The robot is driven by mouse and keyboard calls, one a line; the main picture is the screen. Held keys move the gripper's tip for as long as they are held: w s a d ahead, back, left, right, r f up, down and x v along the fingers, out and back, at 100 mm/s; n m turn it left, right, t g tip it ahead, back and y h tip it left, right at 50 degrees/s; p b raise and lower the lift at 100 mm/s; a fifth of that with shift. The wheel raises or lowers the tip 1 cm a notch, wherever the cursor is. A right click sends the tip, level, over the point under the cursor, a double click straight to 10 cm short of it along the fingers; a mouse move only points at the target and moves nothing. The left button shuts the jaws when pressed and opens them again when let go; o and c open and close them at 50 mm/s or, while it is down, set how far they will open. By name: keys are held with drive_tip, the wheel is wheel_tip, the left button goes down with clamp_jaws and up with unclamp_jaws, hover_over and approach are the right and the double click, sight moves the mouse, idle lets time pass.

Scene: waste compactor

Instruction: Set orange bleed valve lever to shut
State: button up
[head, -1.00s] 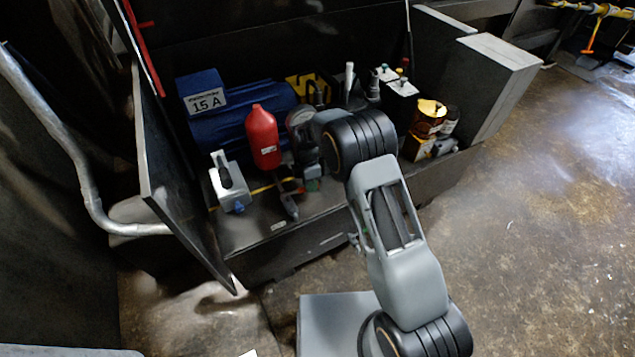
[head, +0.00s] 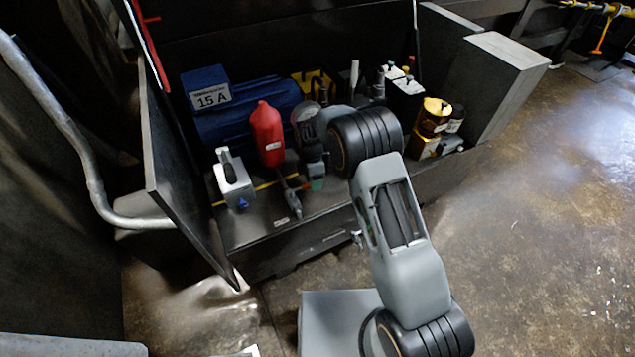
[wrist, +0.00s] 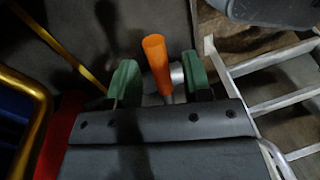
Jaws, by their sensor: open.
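The orange bleed valve lever (wrist: 157,58) stands up between the two green fingertips of my gripper (wrist: 160,82) in the wrist view. My gripper is open, with a visible gap on each side of the lever. A grey fitting lies behind the lever, partly hidden. In the head view a small patch of orange (head: 303,187) shows beside my gripper (head: 317,184), low in front of the red bottle; my arm and gripper hide much of that spot. I cannot tell the lever's exact set position.
A red bottle (head: 266,135), a blue motor (head: 245,110) and a grey box with a black lever (head: 233,182) stand close by on the left. Gold canisters (head: 433,117) stand to the right. A dark panel (head: 180,170) edges the bay on the left.

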drive_tip(key=r, duration=0.1)
drive_tip(key=r+p, duration=0.1)
drive_tip(key=r, duration=0.2)
drive_tip(key=shift+s+d+r, duration=0.1)
drive_tip(key=shift+s+r, duration=0.1)
drive_tip(key=shift+s, duration=0.2)
drive_tip(key=s+d+r+p, duration=0.3)
drive_tip(key=s+r, duration=0.5)
drive_tip(key=s, duration=0.4)
drive_tip(key=shift+s+d+r, duration=0.2)
drive_tip(key=shift+s+d, duration=0.15)
drive_tip(key=shift+d, duration=0.1)
